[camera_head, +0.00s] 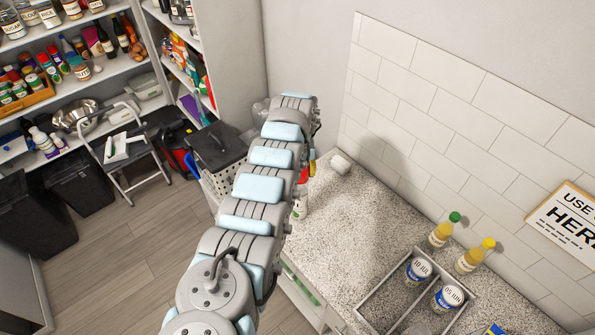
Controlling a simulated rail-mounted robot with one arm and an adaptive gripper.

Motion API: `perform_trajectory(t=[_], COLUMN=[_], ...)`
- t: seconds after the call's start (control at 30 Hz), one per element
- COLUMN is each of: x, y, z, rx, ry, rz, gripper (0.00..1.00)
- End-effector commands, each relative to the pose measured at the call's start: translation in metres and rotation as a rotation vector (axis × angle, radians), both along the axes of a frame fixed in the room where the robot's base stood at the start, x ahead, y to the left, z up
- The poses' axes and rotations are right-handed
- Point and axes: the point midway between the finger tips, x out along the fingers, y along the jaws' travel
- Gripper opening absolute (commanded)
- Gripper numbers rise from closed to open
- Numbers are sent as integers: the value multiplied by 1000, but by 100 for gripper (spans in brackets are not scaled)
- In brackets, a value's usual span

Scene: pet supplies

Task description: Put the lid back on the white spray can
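A small white container with some green on it (299,209), possibly the white spray can, stands at the counter's left edge, partly covered by my arm. I cannot tell whether a lid is on it. A small white block-like thing (340,164) lies on the counter near the wall; I cannot tell if it is a lid. My arm reaches up through the middle of the view. My gripper is hidden behind the arm links, so its fingers and anything in them do not show.
A grey divided tray (375,309) on the speckled counter (352,228) holds blue-labelled cans (447,299). A green-capped bottle (444,230) and a yellow-capped bottle (475,257) stand behind it. A red object (304,175) shows beside my arm. The counter's middle is clear.

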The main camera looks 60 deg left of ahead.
Motion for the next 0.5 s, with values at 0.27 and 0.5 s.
perform_trajectory(t=[0.27, 0.5], x=[-1, 0], y=[0, 0], z=[-24, -41], rx=[-1, 0], ry=[0, -1], rz=[1, 0], gripper=[44, 44])
